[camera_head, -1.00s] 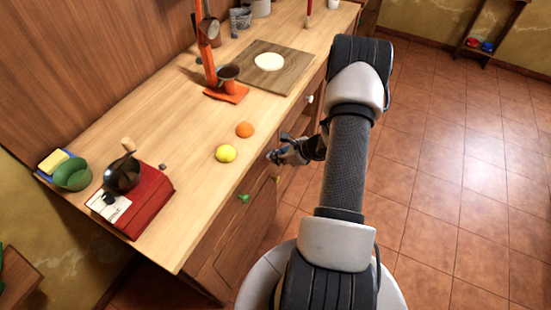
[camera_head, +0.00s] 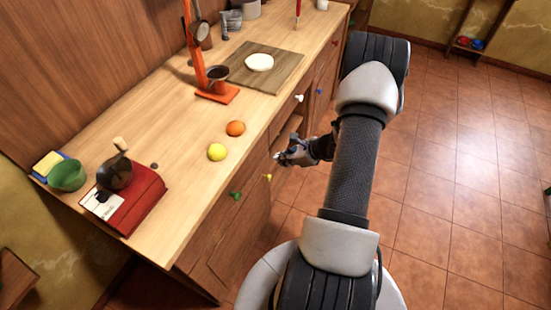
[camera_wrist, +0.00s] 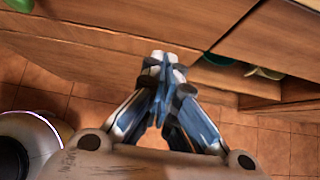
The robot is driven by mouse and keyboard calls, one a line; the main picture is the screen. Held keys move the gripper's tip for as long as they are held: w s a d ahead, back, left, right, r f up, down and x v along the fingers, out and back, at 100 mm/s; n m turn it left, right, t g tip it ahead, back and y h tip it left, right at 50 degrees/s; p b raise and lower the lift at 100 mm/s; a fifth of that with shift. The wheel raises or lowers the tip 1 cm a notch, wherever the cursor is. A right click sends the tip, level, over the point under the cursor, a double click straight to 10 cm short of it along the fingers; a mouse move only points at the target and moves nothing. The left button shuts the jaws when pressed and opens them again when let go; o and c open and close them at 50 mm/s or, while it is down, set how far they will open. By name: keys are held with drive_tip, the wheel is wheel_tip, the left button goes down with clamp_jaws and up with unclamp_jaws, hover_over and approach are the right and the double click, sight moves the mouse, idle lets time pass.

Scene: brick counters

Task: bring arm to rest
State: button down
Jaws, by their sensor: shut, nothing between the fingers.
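My gripper (camera_head: 283,158) is at the front of the wooden counter (camera_head: 150,195), beside its drawers and clear of the countertop. In the wrist view my gripper (camera_wrist: 163,68) has its fingers together with nothing between them, pointing toward the wooden cabinet front (camera_wrist: 130,45). My arm is bent, with its elbow raised to the right of the counter, over the floor.
On the counter are a yellow lemon (camera_head: 217,152), an orange (camera_head: 235,128), a red stove (camera_head: 137,200) with a dark pan (camera_head: 114,175), an orange stand (camera_head: 217,93) and a cutting board (camera_head: 285,75). An opening below the counter shows a green item (camera_wrist: 215,60). Tiled floor (camera_head: 450,170) at right is clear.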

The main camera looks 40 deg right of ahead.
drive_tip(key=p+v, duration=0.2)
drive_tip(key=v, duration=0.4)
drive_tip(key=shift+r, duration=0.3)
drive_tip(key=shift+d, duration=0.1)
drive_tip(key=w+a+r+n+g+y, duration=0.1)
drive_tip(key=w+a+r+n+g, duration=0.1)
drive_tip(key=a+r+n, duration=0.75)
drive_tip(key=w+a+r+n+g+y, duration=0.1)
drive_tip(key=w+a+r+n+g, duration=0.1)
drive_tip(key=a+r+n, duration=0.75)
drive_tip(key=s+a+r+n+h, duration=0.3)
drive_tip(key=s+a+r+n, duration=0.45)
drive_tip(key=a+r, duration=0.45)
drive_tip(key=s+a+r+n+h, duration=0.1)
drive_tip(key=s+n+h, duration=0.1)
drive_tip(key=s+n, duration=0.3)
drive_tip(key=shift+s+r, duration=0.4)
drive_tip(key=shift+s, duration=1.4)
drive_tip(key=shift+n, duration=0.25)
